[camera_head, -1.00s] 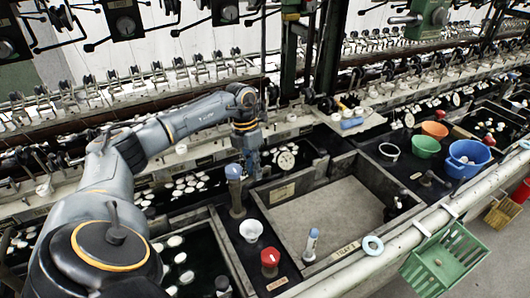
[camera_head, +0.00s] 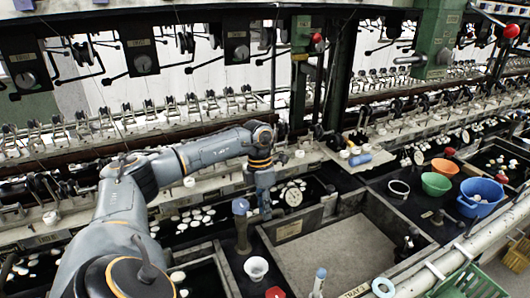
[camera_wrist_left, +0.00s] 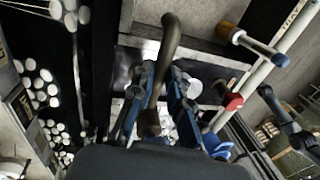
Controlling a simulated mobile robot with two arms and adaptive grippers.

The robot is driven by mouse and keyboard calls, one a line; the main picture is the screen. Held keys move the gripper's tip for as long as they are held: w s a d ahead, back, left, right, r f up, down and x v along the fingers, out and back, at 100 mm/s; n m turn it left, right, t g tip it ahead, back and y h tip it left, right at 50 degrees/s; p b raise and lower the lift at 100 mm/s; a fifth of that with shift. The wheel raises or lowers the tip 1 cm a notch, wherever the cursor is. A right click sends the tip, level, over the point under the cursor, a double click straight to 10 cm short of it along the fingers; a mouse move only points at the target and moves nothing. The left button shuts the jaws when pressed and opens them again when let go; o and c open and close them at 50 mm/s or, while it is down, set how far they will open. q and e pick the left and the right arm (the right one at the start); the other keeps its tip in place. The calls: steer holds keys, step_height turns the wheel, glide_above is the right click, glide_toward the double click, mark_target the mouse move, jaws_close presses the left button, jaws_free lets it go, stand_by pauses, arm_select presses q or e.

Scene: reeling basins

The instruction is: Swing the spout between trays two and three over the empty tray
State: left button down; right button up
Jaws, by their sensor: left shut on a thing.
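The spout (camera_wrist_left: 170,35) is a dark curved pipe in the left wrist view, running up between the blue fingers. My left gripper (camera_wrist_left: 158,88) is shut on it. In the head view my left gripper (camera_head: 264,207) is just right of a dark post with a blue top (camera_head: 241,208), at the back left corner of the empty tray (camera_head: 338,252). There the spout is largely hidden by gripper and post. The empty tray has a bare grey floor, with a tray 3 label at its front. A tray with white cocoons (camera_head: 196,279) lies left of the post. My right gripper is not in view.
A white cup (camera_head: 256,269) and a red-topped knob (camera_head: 275,293) stand in front of the post. A blue-topped handle (camera_head: 320,273) stands by the tray's front edge. Green, orange and blue bowls (camera_head: 482,196) stand at right. Reeling machinery (camera_head: 200,115) runs behind.

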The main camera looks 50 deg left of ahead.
arm_select(q)
steer(key=c, duration=1.3)
jaws_free()
steer(key=shift+d, duration=0.1)
steer(key=shift+r, duration=0.1)
step_height(320, 180, up, 12)
steer(key=a, duration=0.2)
steer(key=shift+w+a, duration=0.15)
steer(key=shift+w, duration=0.15)
steer(key=shift+f, duration=0.2)
